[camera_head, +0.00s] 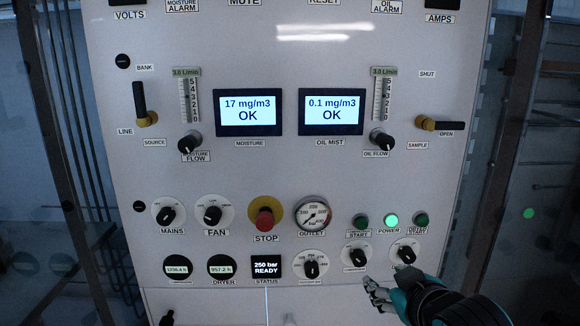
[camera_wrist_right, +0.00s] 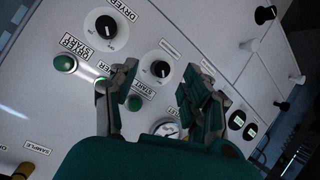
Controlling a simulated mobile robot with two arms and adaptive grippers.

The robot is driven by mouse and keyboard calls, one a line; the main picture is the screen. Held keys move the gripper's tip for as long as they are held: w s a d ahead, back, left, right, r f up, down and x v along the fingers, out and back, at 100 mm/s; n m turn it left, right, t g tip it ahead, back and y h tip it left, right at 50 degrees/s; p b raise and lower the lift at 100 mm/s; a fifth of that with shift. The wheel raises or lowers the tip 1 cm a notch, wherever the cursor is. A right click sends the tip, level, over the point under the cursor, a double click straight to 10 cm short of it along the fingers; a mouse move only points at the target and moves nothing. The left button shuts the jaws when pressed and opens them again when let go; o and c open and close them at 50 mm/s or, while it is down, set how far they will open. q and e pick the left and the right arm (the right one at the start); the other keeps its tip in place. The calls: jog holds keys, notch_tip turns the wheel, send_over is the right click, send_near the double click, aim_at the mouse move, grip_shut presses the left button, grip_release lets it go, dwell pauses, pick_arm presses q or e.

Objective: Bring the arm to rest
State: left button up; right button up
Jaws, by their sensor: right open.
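My right gripper (camera_head: 374,292) is at the lower right of the white control panel (camera_head: 240,180) in the head view, below the knob row. In the right wrist view its two fingers (camera_wrist_right: 157,88) are apart with nothing between them. A black knob on a white dial (camera_wrist_right: 160,69) shows beyond the fingertips; I cannot tell the exact gap to the panel. My left gripper is not in the head view.
The panel has a red stop button (camera_head: 265,213), a lit green power lamp (camera_head: 391,221), a gauge (camera_head: 312,214) and a yellow-based shut-open lever (camera_head: 428,124) at right. Two displays read OK. The status display (camera_head: 267,267) reads 250 bar READY.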

jog(key=s+d+f+m+g, duration=0.1)
jog(key=s+f+g, duration=0.1)
jog(key=s+f, duration=0.5)
jog(key=s+f+m+g, duration=0.1)
jog(key=s+f+g, duration=0.1)
jog(key=f, duration=0.9)
jog(key=s+d+f+m+g, duration=0.15)
jog(key=s+f+g, duration=0.35)
jog(key=s+f, duration=1)
notch_tip(320, 180, down, 29)
jog(key=s+g+b, duration=0.1)
jog(key=s+b, duration=0.1)
jog(key=b, duration=0.6)
jog(key=s+d+f+b, duration=0.1)
jog(key=s+f+b, duration=0.2)
jog(key=s+f, duration=0.5)
jog(key=s+d+f+g+h+b, duration=0.1)
jog(key=s+f+b, duration=0.2)
jog(key=s+f, duration=0.6)
notch_tip(320, 180, down, 8)
jog(key=shift+d+f+g, duration=0.1)
jog(key=shift+d+g, duration=0.2)
jog(key=shift+d, duration=0.1)
